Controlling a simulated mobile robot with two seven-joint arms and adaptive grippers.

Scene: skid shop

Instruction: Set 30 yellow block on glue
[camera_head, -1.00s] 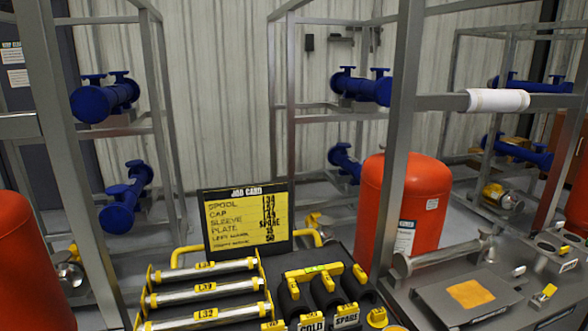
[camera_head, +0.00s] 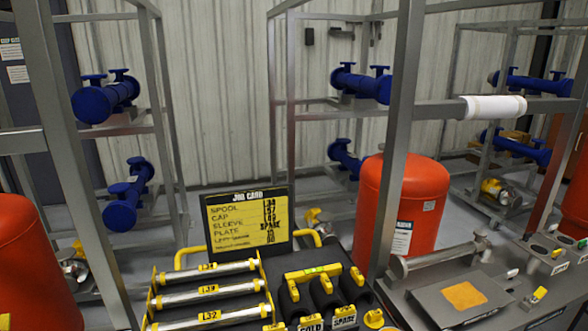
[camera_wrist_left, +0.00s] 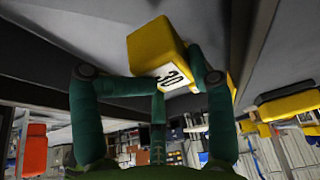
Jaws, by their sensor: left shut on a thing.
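A yellow block (camera_wrist_left: 155,45) marked 30 is in the left wrist view. My left gripper (camera_wrist_left: 180,76), with dark green fingers, is shut on it; the fingers cover part of its lower side. The block is tilted in this view, close to a grey surface. In the head view neither gripper can be made out. An orange square patch (camera_head: 467,296) lies on a grey plate (camera_head: 440,309) on the bench at right; it may be the glue, but I cannot tell for sure.
A job card (camera_head: 247,222) stands behind a rack of labelled spools (camera_head: 208,300) and dark sleeves with a yellow handle (camera_head: 313,273). A steel frame post (camera_head: 398,150) rises before a red tank (camera_head: 415,195). Another yellow piece (camera_wrist_left: 232,85) shows behind the right-hand finger.

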